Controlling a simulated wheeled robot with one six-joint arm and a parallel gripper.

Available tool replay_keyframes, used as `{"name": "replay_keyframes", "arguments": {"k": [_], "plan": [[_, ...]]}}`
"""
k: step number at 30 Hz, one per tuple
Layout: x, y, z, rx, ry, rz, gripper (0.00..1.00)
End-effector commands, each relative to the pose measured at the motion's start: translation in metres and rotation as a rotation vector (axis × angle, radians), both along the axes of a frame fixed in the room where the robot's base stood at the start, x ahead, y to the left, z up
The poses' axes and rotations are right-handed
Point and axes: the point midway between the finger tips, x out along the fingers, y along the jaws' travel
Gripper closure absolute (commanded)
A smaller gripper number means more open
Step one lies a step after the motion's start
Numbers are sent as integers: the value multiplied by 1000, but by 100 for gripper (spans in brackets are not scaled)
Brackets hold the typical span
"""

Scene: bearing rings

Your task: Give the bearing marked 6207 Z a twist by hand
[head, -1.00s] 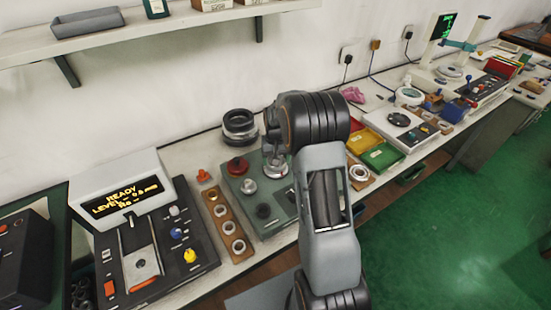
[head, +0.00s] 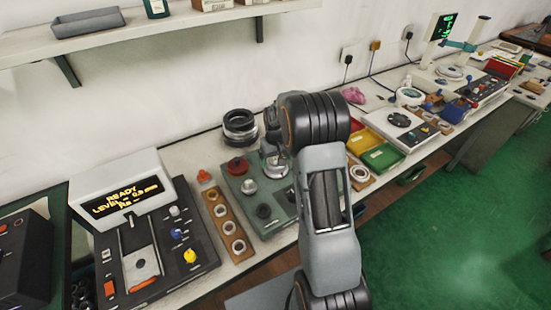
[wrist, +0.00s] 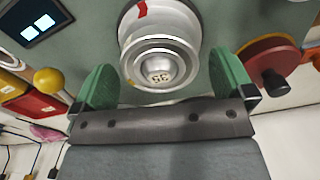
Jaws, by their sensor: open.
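In the wrist view a pale metal bearing ring (wrist: 160,45) sits on a spindle of the grey-green test unit, with a round, marked cap (wrist: 158,70) at its middle. I cannot read 6207 Z on it. My gripper (wrist: 172,85) is open, its green fingers apart on the left and right of the ring, with gaps visible and nothing held. In the head view my arm hides the gripper and much of that spot on the grey-green unit (head: 240,186).
A red knob (wrist: 272,62) stands close to my right finger, and a yellow ball knob (wrist: 48,80) is at the left. In the head view a wooden strip with several rings (head: 218,211) lies left of the unit. A dark ring stack (head: 240,126) stands behind it.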

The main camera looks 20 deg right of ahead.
Motion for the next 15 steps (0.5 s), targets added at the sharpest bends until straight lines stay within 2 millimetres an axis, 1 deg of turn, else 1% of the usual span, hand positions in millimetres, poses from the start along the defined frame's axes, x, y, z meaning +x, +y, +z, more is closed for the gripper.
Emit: {"name": "replay_keyframes", "arguments": {"k": [4,8,15], "plan": [[0,0,4,0,-1,0,0],[1,0,19,-1,-3,0,0],[1,0,69,-1,-6,0,0]]}}
